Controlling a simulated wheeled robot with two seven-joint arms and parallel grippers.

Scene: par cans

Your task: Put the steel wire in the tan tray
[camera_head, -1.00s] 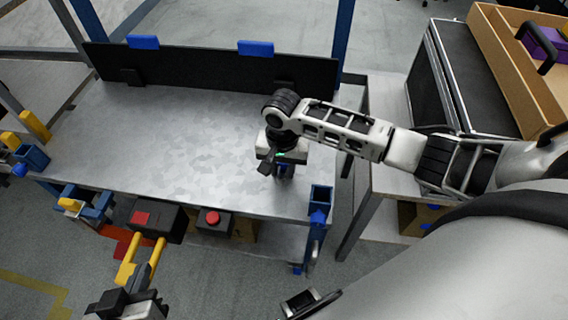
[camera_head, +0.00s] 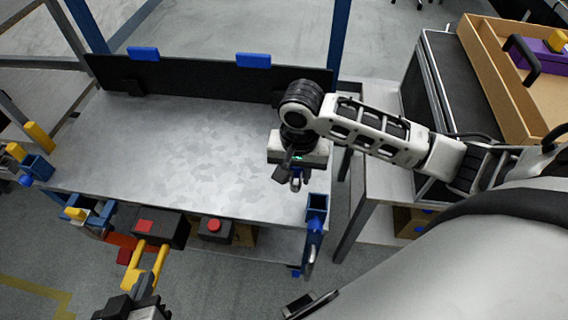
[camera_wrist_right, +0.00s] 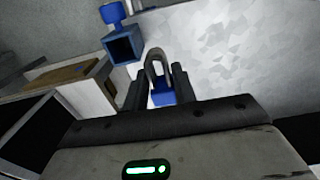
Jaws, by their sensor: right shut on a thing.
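My right gripper (camera_head: 292,176) is over the right part of the grey metal table. It is shut on a padlock-like thing, a grey U-shaped loop (camera_wrist_right: 156,62) with a blue body (camera_wrist_right: 162,97) between the fingers. A bit of blue also shows under the gripper in the head view. I cannot make out a separate steel wire. The tan tray (camera_head: 489,82) is at the upper right, with a black handle and a purple box in it. A dark piece (camera_head: 132,306) at the bottom left seems to be my left gripper, near two yellow prongs; its jaws are unclear.
The grey tabletop (camera_head: 180,150) is mostly bare. A black panel (camera_head: 200,78) stands along its back edge. A blue square holder (camera_head: 317,203) is at the front right corner. A black case (camera_head: 455,80) lies between the table and the tray.

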